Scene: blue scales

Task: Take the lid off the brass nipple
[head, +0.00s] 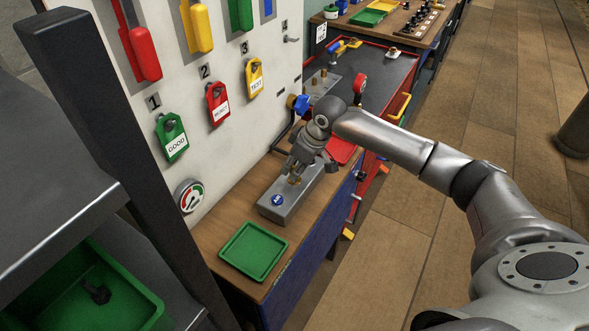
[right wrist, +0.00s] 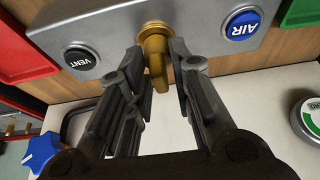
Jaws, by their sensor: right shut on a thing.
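A grey metal block (head: 275,207) lies on the wooden bench with a brass nipple (right wrist: 154,30) standing out of its face, between a black VENT button (right wrist: 80,59) and a blue AIR button (right wrist: 242,25). My right gripper (right wrist: 161,62) comes over the block, its two dark fingers on either side of the brass part. It is shut on the narrower brass end, the lid (right wrist: 157,80). I cannot see clearly where lid and nipple meet. In the head view the right gripper (head: 295,177) hides most of the brass. My left gripper is not in view.
A green tray (head: 254,251) lies on the bench in front of the block, and a red tray (head: 341,150) behind it. A white board with tags and a gauge (head: 189,195) stands along the left. A blue knob (head: 302,104) is close behind the gripper.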

